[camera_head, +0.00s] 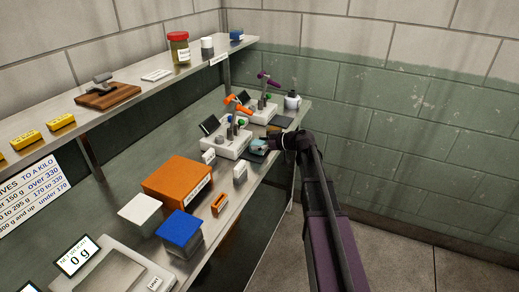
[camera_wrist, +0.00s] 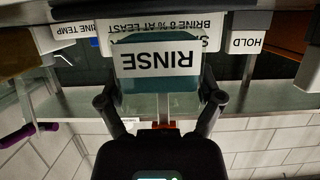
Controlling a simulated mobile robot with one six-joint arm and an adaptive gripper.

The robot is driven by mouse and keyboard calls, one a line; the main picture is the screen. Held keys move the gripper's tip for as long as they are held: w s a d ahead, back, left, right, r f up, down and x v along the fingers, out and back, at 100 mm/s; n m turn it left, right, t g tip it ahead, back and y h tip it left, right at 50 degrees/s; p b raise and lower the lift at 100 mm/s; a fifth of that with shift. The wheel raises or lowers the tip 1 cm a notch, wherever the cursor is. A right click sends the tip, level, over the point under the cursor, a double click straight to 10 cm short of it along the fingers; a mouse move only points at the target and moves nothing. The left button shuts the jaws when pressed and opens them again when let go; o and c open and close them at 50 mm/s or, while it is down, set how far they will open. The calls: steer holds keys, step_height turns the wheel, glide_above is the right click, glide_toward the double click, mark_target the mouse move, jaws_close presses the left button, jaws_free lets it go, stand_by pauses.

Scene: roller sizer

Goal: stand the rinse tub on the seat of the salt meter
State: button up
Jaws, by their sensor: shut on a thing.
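The rinse tub is a small pale-teal tub (camera_head: 258,144) at the front edge of the bench; its white RINSE label (camera_wrist: 158,58) shows upside down in the wrist view. My gripper (camera_head: 284,141) is shut on the tub, with one finger on each side in the wrist view (camera_wrist: 160,97). Two white-based instruments stand behind: one with an orange handle (camera_head: 238,104), one with a purple handle (camera_head: 269,80). A partly hidden sign reading "BRINE 8 % AT LEAST" (camera_wrist: 180,27) is behind the tub. I cannot tell which instrument is the salt meter, or whether the tub touches anything below.
A dark flat pad (camera_head: 252,156) lies at the tub. A HOLD card (camera_wrist: 245,41) and a BRINE TEMP card (camera_wrist: 75,30) flank it. An orange box (camera_head: 178,183) and blue-topped block (camera_head: 180,232) stand nearer on the bench. A shelf (camera_head: 130,95) runs above.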

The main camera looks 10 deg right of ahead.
steer(key=shift+f, duration=0.45)
steer(key=o, duration=1)
steer(key=shift+c, duration=0.2)
steer(key=shift+r, duration=0.15)
steer(key=shift+s+d+r, duration=0.1)
steer(key=shift+r, duration=0.05)
steer(key=p+v, duration=0.4)
steer(key=v, duration=0.7)
steer(key=shift+s+d, duration=0.25)
